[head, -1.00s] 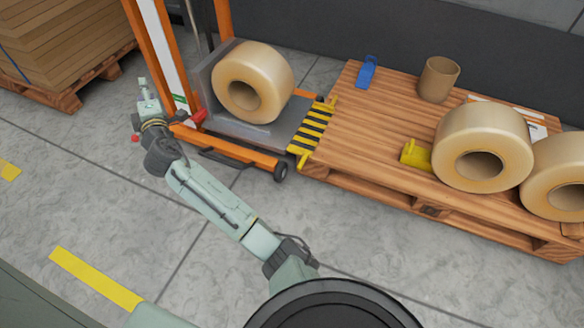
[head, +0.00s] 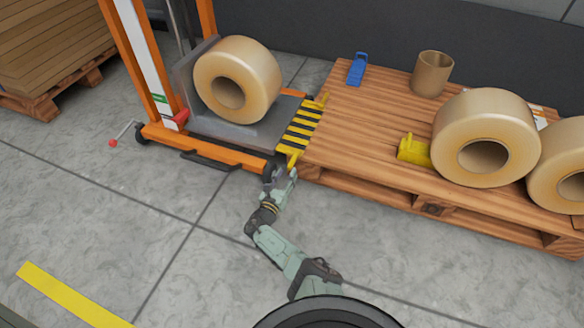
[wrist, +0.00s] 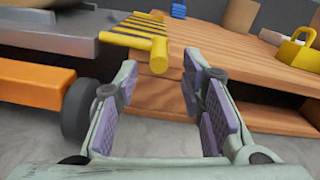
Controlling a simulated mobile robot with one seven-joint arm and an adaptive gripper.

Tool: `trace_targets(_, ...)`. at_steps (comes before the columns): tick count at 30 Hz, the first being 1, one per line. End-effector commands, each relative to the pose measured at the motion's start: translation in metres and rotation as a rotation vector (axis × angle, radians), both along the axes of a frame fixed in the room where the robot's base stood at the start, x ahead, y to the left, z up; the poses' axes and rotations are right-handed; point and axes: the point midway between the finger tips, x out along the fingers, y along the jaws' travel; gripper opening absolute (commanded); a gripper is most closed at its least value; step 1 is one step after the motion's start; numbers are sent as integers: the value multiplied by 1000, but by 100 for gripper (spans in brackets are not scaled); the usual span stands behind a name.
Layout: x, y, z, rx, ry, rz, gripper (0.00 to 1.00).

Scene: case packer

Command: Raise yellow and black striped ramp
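The yellow and black striped ramp (head: 301,127) lies down as a bridge between the grey lift platform and the wooden pallet deck. In the wrist view the ramp (wrist: 144,32) ends in a yellow handle bar (wrist: 159,56) on its near side. My gripper (head: 282,170) is just in front of the ramp's near corner. In the wrist view my gripper (wrist: 163,88) has its purple-padded fingers spread apart with nothing between them. The yellow handle is just ahead of and above the gap, and does not appear touched.
An orange lift (head: 205,150) carries a big tan roll (head: 255,75) on its platform. The pallet (head: 365,125) holds more rolls, a blue chock (head: 357,68), a yellow chock (head: 413,150) and a brown tube (head: 432,73). The near floor is clear.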

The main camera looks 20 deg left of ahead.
Motion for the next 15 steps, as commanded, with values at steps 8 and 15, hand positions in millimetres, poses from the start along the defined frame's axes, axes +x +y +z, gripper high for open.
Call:
trace_targets(8, 50, -1, -5, 4, -1, 0, 36)
trace_targets(15, 66, -2, -2, 3, 2, 1, 36)
